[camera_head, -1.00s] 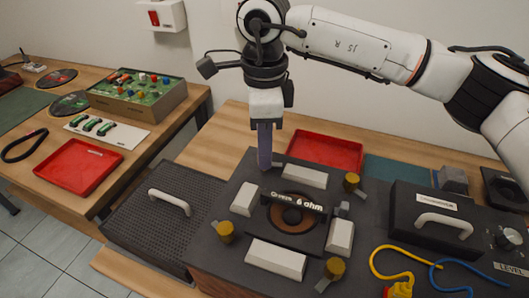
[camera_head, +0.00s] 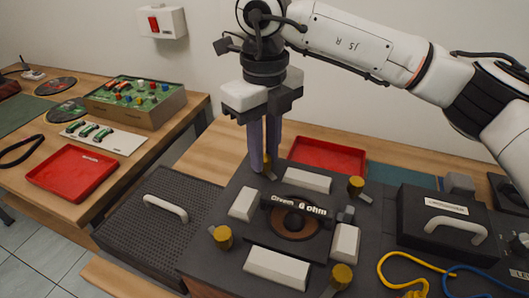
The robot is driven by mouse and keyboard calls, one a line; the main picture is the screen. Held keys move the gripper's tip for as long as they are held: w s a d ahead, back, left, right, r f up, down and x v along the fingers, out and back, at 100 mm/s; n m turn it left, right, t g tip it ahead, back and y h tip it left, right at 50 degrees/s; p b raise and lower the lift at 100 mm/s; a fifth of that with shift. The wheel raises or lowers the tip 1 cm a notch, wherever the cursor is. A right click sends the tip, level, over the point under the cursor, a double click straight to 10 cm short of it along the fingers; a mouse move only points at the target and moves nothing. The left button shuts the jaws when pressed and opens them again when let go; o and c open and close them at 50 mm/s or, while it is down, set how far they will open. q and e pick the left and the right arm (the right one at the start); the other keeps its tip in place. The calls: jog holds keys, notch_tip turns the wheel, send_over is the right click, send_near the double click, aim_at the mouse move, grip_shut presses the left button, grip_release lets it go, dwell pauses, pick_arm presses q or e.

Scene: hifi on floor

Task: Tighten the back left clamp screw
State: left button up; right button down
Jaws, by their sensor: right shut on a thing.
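The black fixture plate (camera_head: 226,270) carries a speaker (camera_head: 294,221) labelled 6 ohm, framed by pale clamp blocks. Brass clamp screws stand at its corners: front left (camera_head: 222,237), front right (camera_head: 341,276) and back right (camera_head: 355,186). The back left clamp screw (camera_head: 267,160) is mostly hidden by my right gripper (camera_head: 264,165), which points straight down at that corner. Its two purple-grey fingers are shut on this screw, and a bit of brass shows between them. My left gripper is out of view.
A red tray (camera_head: 328,154) lies behind the fixture. A perforated black lid with a handle (camera_head: 166,207) is at its left. A black box with a handle (camera_head: 449,222) and yellow and blue cables (camera_head: 404,280) are at the right. Another red tray (camera_head: 72,171) lies on the left table.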

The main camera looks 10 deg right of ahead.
aim_at(265, 157)
jog(key=shift+m, duration=0.7)
jog(key=shift+r, duration=0.1)
jog(key=c, duration=1.6)
grip_release()
jog(key=shift+o, duration=0.2)
notch_tip(265, 157, up, 10)
